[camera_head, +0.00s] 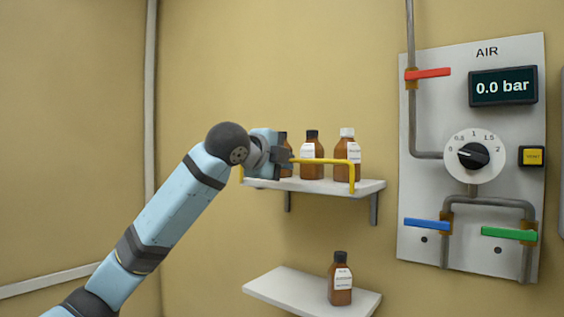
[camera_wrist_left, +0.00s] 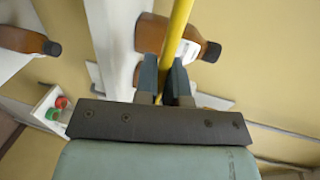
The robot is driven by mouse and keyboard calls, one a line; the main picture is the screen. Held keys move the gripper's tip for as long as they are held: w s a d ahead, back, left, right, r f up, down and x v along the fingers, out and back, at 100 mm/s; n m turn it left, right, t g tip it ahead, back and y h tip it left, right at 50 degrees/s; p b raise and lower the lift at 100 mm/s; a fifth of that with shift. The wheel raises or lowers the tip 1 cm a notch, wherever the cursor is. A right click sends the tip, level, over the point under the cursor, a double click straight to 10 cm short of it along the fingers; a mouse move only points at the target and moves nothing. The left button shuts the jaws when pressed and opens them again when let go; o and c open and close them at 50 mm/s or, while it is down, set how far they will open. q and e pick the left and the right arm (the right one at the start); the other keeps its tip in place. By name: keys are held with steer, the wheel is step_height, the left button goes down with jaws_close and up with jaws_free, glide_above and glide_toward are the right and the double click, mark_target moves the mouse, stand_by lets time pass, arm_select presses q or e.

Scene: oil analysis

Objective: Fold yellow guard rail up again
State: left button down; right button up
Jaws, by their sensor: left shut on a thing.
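The yellow guard rail (camera_head: 325,161) stands up along the front of the upper shelf (camera_head: 360,187), its bar above the shelf board and in front of the bottles. My left gripper (camera_head: 288,160) is shut on the rail near its left part. In the left wrist view the rail (camera_wrist_left: 178,30) runs between the two fingers (camera_wrist_left: 167,80). Part of the rail's left end is hidden behind the gripper in the head view. My right gripper is in neither view.
Brown bottles stand on the upper shelf, one white-capped (camera_head: 347,145), one black-capped (camera_head: 312,150), another partly hidden by my gripper. A lower shelf (camera_head: 290,290) holds one brown bottle (camera_head: 340,280). At right is an AIR panel (camera_head: 430,120) with coloured levers and a dial, reading 0.0 bar.

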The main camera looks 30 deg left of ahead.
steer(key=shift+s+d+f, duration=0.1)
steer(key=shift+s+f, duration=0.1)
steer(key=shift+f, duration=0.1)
arm_select(q)
steer(key=c, duration=1.2)
jaws_free()
steer(key=shift+w, duration=0.1)
steer(key=shift+c, duration=0.2)
steer(key=shift+d, duration=0.1)
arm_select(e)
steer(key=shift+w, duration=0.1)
arm_select(q)
steer(key=b+v, duration=0.3)
steer(key=v, duration=1)
steer(key=shift+s+r, duration=0.25)
steer(key=shift+s, duration=0.15)
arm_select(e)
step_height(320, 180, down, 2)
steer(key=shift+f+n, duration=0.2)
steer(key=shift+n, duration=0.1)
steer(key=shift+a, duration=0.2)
